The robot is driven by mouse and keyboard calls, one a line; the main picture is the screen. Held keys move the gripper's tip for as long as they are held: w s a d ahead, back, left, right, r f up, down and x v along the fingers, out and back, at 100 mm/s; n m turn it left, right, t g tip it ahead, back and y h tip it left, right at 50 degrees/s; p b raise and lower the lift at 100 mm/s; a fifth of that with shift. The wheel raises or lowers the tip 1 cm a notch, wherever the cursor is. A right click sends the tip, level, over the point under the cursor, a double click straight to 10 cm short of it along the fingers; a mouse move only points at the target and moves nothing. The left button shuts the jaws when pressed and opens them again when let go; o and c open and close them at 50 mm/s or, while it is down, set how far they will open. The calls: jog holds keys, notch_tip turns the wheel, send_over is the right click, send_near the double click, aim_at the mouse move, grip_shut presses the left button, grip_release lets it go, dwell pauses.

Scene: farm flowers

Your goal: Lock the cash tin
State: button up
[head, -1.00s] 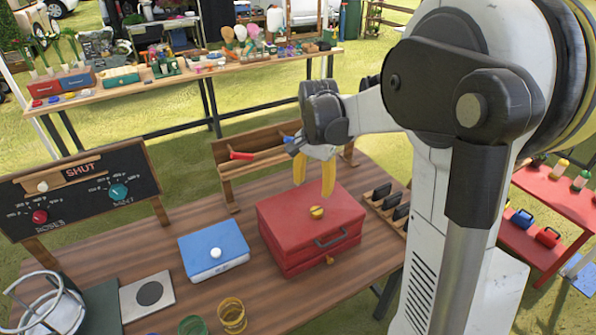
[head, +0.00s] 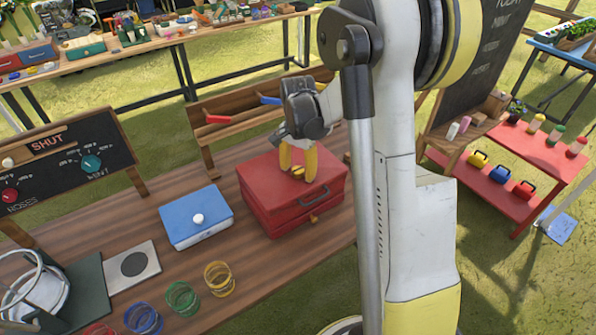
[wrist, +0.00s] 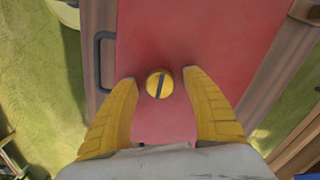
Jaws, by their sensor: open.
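The red cash tin (head: 262,197) sits with its lid down on the wooden table, a dark handle (head: 321,200) on its front. A round yellow knob with a dark slot stands on its lid; it shows clearly in the wrist view (wrist: 160,83). A small brass-coloured piece (head: 313,218) is on the tin's front. My gripper (head: 299,172) is open just above the lid. In the wrist view, its yellow fingers (wrist: 160,108) stand on either side of the knob, with a gap on both sides. In the head view the fingers partly hide the knob.
A blue box (head: 190,232) with a white knob is left of the tin. A wooden rack (head: 207,160) stands behind it. Coloured wire rings (head: 219,279) lie at the front, and a chalkboard reading SHUT (head: 60,170) is at left.

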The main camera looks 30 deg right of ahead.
jog(key=c, duration=1.2)
jog(key=shift+c, duration=0.2)
jog(key=shift+n, duration=0.5)
jog(key=n, duration=0.8)
jog(key=shift+b, duration=0.35)
jog(key=n, duration=0.4)
jog(key=shift+n, duration=2.4)
